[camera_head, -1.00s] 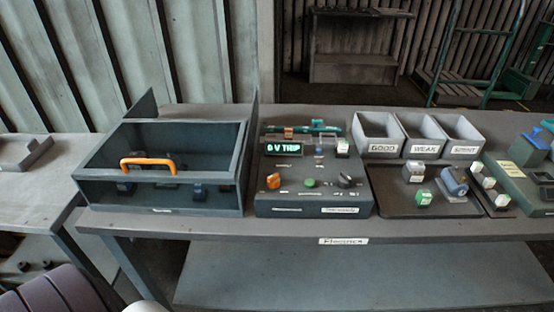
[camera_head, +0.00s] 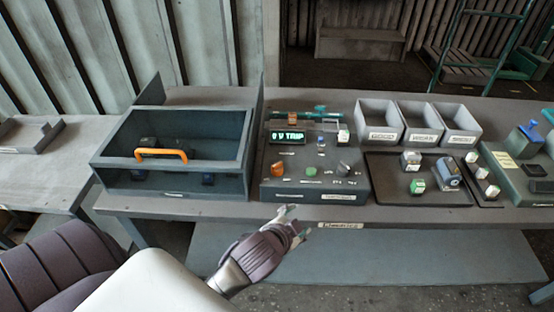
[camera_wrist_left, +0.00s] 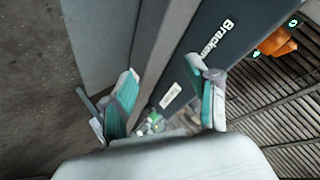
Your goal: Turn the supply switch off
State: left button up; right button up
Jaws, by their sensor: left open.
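The control box (camera_head: 315,185) stands on the bench, with a lit green display (camera_head: 287,137) that seems to read "0 V TRIP". On its face are an orange knob (camera_head: 277,170), a green button (camera_head: 311,171) and a dark knob (camera_head: 343,168). Their labels are too small to read, so I cannot tell which is the supply switch. My left gripper (camera_head: 293,221) is open and empty in front of the bench edge, below the box and apart from it. In the left wrist view, its fingers (camera_wrist_left: 165,100) are spread, and an orange part (camera_wrist_left: 278,42) shows at upper right.
A dark open-topped case (camera_head: 222,186) with an orange handle (camera_head: 161,153) stands left of the box. Grey bins (camera_head: 381,134) and a dark tray (camera_head: 385,190) with small parts lie to its right. The bench front edge (camera_head: 400,217) is close to my left gripper.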

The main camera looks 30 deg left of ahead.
pick_arm(q)
jog(key=w+d+r+m+t+h, duration=0.3)
jog(key=r+m, duration=0.2)
jog(key=r, duration=0.4)
jog(key=w+d+r+m+t+h, duration=0.3)
jog(key=r+m, duration=0.3)
jog(key=r, duration=0.2)
jog(key=w+d+r+m+t+h, duration=0.3)
jog(key=w+r+m+h, duration=0.15)
jog(key=r, duration=0.45)
jog(key=s+d+r+m+g+h, duration=0.3)
jog(key=d+r+m+h, duration=0.15)
jog(key=m+h, duration=0.4)
jog(key=m+g+y, duration=1.7)
jog(key=m+y, duration=0.1)
jog(key=m, duration=0.8)
send_near(277, 164)
notch_tip(277, 164, down, 8)
jog(key=p, duration=0.4)
jog(key=shift+w, duration=0.1)
jog(key=shift+f, duration=0.8)
pick_arm(e)
jog(key=shift+s+r, duration=0.25)
jog(key=shift+r, duration=0.8)
jog(key=shift+s+r, duration=0.2)
jog(key=shift+r, duration=0.8)
